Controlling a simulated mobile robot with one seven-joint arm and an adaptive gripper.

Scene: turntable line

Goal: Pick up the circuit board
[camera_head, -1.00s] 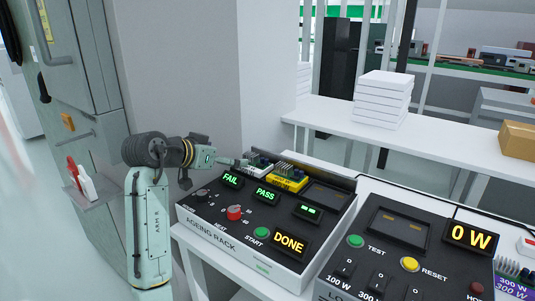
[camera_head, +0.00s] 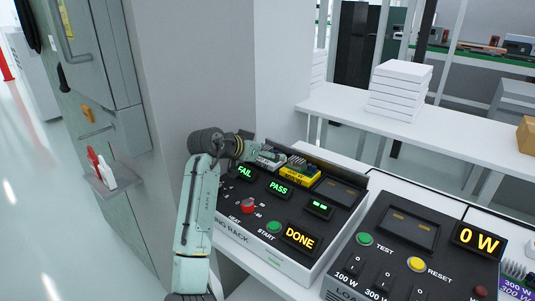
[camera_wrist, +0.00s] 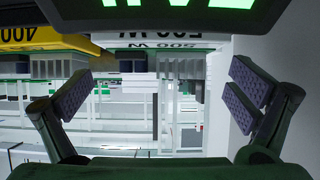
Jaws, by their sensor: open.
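A pale circuit board (camera_head: 270,159) sits in the left slot of the ageing rack, behind a green FAIL display (camera_head: 245,172). A yellow circuit board (camera_head: 300,171) sits in the slot to its right, behind a green PASS display (camera_head: 278,188). My gripper (camera_wrist: 160,97) is open and empty. In the wrist view the pale board (camera_wrist: 160,46), marked 500 W upside down, lies ahead between the finger directions, and the yellow board (camera_wrist: 40,38) is at upper left. In the head view my wrist is at the pale board's left end; the fingertips are hard to make out there.
The ageing rack (camera_head: 290,262) has an empty right slot and a DONE display. A load tester (camera_head: 385,262) showing 0 W stands to the right. White boxes (camera_head: 399,92) are stacked on the shelf behind. A grey wall stands behind my arm.

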